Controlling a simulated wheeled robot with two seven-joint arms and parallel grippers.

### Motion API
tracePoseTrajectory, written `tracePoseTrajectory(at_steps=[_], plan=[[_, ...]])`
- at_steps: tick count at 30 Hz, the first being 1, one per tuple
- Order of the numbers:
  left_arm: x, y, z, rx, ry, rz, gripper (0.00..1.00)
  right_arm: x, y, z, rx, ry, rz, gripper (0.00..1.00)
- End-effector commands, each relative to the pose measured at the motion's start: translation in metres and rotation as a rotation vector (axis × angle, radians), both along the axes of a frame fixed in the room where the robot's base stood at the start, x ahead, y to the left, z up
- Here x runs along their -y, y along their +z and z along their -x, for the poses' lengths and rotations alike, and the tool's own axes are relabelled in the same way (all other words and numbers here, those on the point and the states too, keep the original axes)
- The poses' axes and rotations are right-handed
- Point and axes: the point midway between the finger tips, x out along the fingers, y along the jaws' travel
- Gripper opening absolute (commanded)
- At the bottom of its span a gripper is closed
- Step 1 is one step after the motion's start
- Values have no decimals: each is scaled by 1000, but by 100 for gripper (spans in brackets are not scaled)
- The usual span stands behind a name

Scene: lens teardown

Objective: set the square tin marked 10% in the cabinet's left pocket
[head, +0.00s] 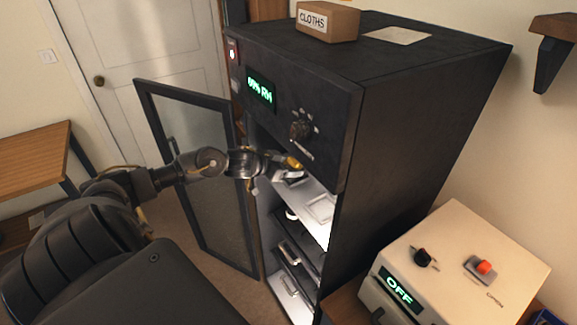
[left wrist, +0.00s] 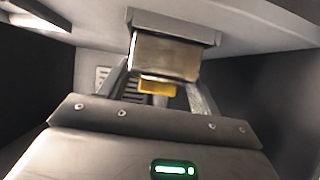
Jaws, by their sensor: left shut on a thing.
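The cabinet (head: 420,120) is dark, with its glass door (head: 205,180) swung open to the left. My left gripper (head: 290,167) reaches into the upper part of the opening, above a pale shelf (head: 322,208) with square recessed outlines. In the left wrist view, a square metallic tin (left wrist: 165,57) is between the fingers of my left gripper (left wrist: 160,88), which is shut on it. A yellow piece (left wrist: 158,87) shows just below the tin. No 10% mark is readable. The arm and cabinet front hide part of the shelf. My right gripper is not in view.
Lower shelves or drawers with handles (head: 290,285) are under the pale shelf. The cabinet's walls close in on both sides in the left wrist view. A CLOTHS box (head: 328,22) sits on top. A beige device reading OFF (head: 455,262) stands at right.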

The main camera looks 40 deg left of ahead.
Motion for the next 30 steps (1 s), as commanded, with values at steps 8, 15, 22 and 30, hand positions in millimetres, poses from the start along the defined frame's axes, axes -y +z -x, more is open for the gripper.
tracePoseTrajectory(at_steps=[8, 15, 22, 30], plan=[[0, -8, 0, 1, 0, 1, 37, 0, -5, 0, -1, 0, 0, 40], [0, -11, 0, 1, 1, 1, 70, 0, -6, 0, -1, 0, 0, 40], [0, -11, 0, 0, 0, 1, 89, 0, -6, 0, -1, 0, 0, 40], [-2, -11, 4, -2, 0, -2, 89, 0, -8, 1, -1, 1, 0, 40]])
